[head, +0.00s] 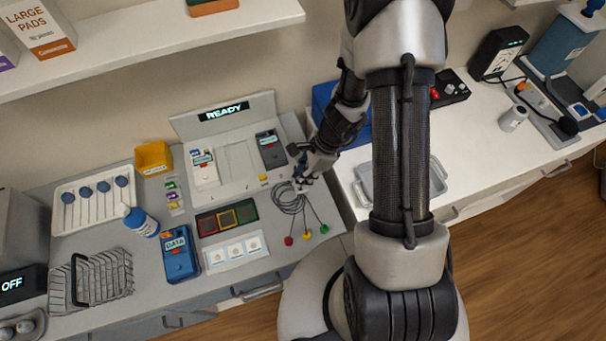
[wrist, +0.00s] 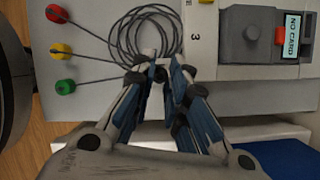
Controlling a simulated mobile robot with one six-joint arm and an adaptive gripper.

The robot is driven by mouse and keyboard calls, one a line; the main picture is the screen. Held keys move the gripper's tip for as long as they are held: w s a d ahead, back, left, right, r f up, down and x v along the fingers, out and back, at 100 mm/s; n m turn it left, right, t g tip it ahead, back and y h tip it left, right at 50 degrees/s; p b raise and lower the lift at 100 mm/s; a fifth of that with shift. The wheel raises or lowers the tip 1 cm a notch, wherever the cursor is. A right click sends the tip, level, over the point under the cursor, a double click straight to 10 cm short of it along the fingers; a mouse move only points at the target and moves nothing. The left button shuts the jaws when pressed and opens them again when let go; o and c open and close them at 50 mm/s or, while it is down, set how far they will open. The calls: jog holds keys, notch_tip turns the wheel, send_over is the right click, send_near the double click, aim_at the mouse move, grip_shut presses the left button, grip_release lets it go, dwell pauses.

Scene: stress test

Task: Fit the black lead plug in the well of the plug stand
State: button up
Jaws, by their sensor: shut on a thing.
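My gripper (head: 303,178) is low over the right end of the grey bench, beside a coiled grey lead (head: 287,200). In the wrist view, my gripper (wrist: 166,70) has its fingertips close together on a small dark piece, which looks like the black lead plug (wrist: 160,74). The fingers hide most of it. The coil (wrist: 145,35) lies right at the fingertips, and its branches run to red (wrist: 59,50), yellow (wrist: 65,87) and green (wrist: 62,12) ends. I cannot make out the plug stand or its well for sure in either view.
A pale station with a "READY" display (head: 223,112) stands behind, holding a dark "NO CARD" unit (wrist: 250,38). A blue bin (head: 325,105) and a grey tray (head: 365,185) are to the right. A blue "DATA" device (head: 180,262) and a wire basket (head: 108,285) are to the left.

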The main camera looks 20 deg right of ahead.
jog(key=shift+f+b, duration=1.15)
dwell(1.0)
dwell(0.4)
jog(key=o, duration=0.5)
jog(key=shift+r, duration=0.2)
jog(key=shift+r+p, duration=1.75)
jog(key=shift+r, duration=0.15)
jog(key=shift+o, duration=0.4)
